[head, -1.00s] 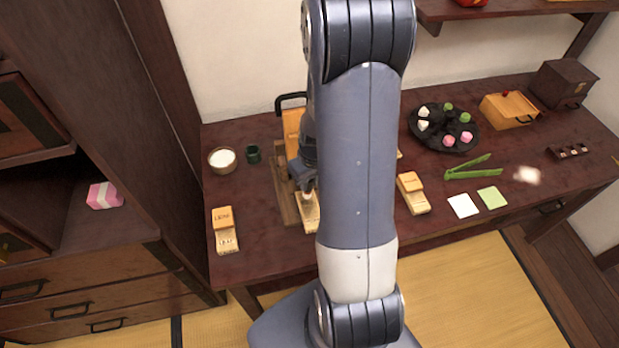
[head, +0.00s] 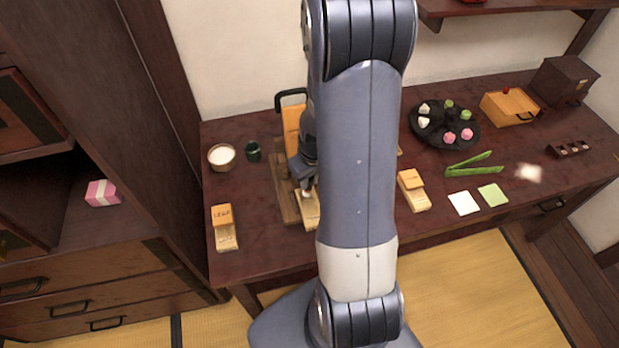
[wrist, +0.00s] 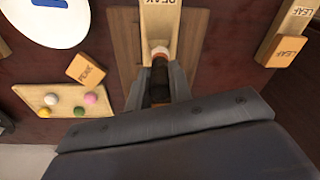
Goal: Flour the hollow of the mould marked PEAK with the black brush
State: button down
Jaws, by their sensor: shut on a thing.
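The mould marked PEAK (wrist: 161,18) is a pale wooden bar lying on a brown board (wrist: 124,45); it also shows in the head view (head: 311,222). My gripper (wrist: 159,90) is shut on the black brush (wrist: 160,75), whose handle is dark. The brush's pale tip (wrist: 160,52) points at the mould and overlaps its near end. I cannot tell whether it touches the wood. The mould's hollow is hidden behind the brush and gripper. In the head view my gripper (head: 304,182) is low over the board, partly behind my arm.
A LEAF mould (head: 226,239) with its matching block stands left. A PEAK block (wrist: 86,70) lies by a tray (wrist: 38,94) of coloured balls. A black plate of sweets (head: 432,137) is right.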

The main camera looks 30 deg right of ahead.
jog(key=shift+f+b, duration=1.15)
jog(key=shift+b, duration=0.05)
dwell(0.6)
jog(key=shift+d, duration=0.2)
jog(key=shift+a, duration=0.4)
jog(key=shift+w+d+b, duration=0.15)
jog(key=shift+d+b, duration=0.1)
jog(key=shift+b, duration=0.15)
jog(key=shift+s+a, duration=0.1)
jog(key=shift+s, duration=0.25)
jog(key=shift+w+d, duration=0.15)
jog(key=shift+d, duration=0.1)
jog(key=shift+a+b, duration=0.2)
jog(key=shift+b, duration=0.1)
jog(key=shift+w+a, duration=0.1)
jog(key=shift+a, duration=0.1)
